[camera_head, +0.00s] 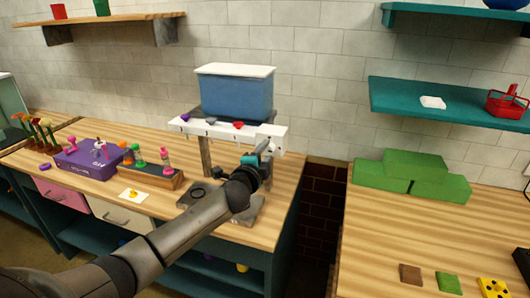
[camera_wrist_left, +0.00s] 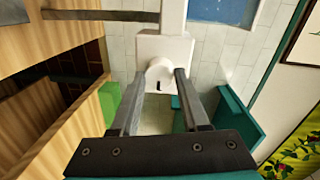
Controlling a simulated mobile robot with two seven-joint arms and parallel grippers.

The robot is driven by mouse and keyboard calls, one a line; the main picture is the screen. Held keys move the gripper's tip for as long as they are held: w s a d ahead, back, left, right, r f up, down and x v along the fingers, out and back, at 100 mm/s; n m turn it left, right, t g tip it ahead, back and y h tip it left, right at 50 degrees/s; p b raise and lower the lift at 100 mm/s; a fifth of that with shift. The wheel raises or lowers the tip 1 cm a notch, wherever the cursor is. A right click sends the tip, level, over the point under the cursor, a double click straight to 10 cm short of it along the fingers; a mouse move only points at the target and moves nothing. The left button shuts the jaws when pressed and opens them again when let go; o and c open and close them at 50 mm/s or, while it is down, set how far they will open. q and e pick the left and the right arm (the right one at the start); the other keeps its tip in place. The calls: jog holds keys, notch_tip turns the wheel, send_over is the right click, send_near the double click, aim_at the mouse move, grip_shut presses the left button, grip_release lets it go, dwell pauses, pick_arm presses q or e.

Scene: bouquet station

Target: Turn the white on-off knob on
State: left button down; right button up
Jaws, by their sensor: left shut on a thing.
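The white on-off knob (camera_wrist_left: 159,73) is round and sits on a white square plate (camera_wrist_left: 172,48) at the end of a white panel. In the left wrist view it stands between the fingertips of my left gripper (camera_wrist_left: 160,80), which is shut on it. A short dark mark shows on the plate below the knob. In the head view my left gripper (camera_head: 264,157) is at the right end of the white panel (camera_head: 222,132), and the knob itself is mostly hidden there. My right gripper is not in view.
A blue tank (camera_head: 236,96) with a white lid stands above the panel. Below are a purple box (camera_head: 88,162) and a wooden rack (camera_head: 150,182) with several coloured pieces. Green blocks (camera_head: 415,163) lie on the right table (camera_head: 400,235). A teal shelf (camera_head: 400,98) hangs at the right.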

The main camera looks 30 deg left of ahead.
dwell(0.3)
pick_arm(q)
jog(key=shift+c, duration=2)
grip_release()
jog(key=b+v, duration=0.1)
jog(key=v, duration=1.4)
jog(key=shift+s, duration=0.15)
